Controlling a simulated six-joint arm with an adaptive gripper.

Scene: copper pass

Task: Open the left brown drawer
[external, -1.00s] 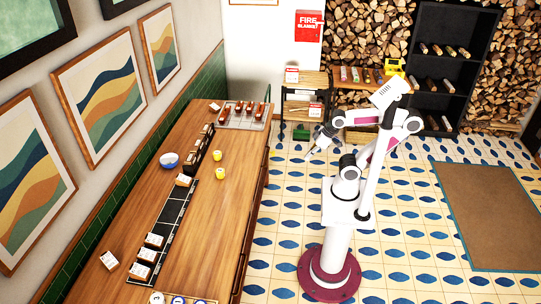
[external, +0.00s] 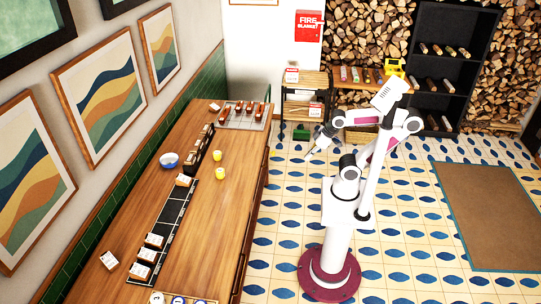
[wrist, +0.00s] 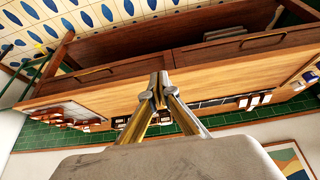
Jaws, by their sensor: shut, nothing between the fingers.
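In the wrist view, which looks upside down, the front of a wooden counter shows two brown drawers side by side. The picture-left drawer (wrist: 60,88) and the picture-right drawer (wrist: 270,44) each have a dark bar handle, and both look shut. Which one the task calls left, I cannot tell. My gripper (wrist: 158,82) is shut and empty, its fingertips appearing near the divide between the two drawers. In the external view my gripper (external: 309,157) hangs over the floor, apart from the counter (external: 215,245), whose drawer fronts are seen only edge-on.
The counter top carries a blue bowl (external: 169,160), yellow cups (external: 219,173), a dark strip with boxes, and a grey tray at the far end. A low shelf (external: 305,100) stands beyond my arm.

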